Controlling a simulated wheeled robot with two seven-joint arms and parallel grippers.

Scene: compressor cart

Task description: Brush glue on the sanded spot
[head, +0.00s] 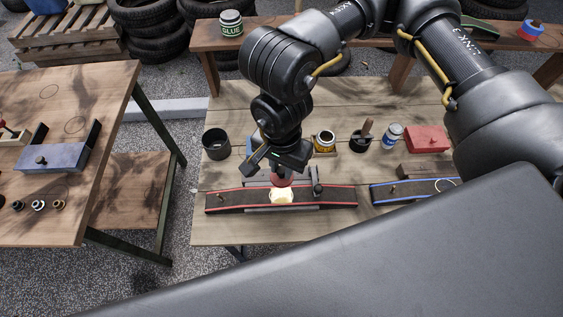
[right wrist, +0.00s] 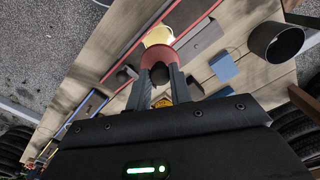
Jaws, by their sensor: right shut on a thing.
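My right gripper (head: 285,163) is shut on a red tool with a rounded body (head: 280,180), above the red-edged belt (head: 334,197). The right wrist view shows its fingers (right wrist: 159,84) closed around the tool (right wrist: 158,56), which has a dark knob between the fingertips. A pale cream patch (head: 281,196) shows at the tool's lower end, over the belt; I cannot tell whether it is the tool's tip or a spot on the belt, nor whether they touch. A jar labelled GLUE (head: 231,26) stands on the back bench. My left gripper is not in view.
Behind the belt stand a dark cup (head: 216,144), an open jar (head: 325,140), a pot with a wooden handle (head: 362,138), a small jar (head: 392,135) and a red block (head: 427,139). A blue-edged belt (head: 414,189) lies right. A side table (head: 95,100) is left.

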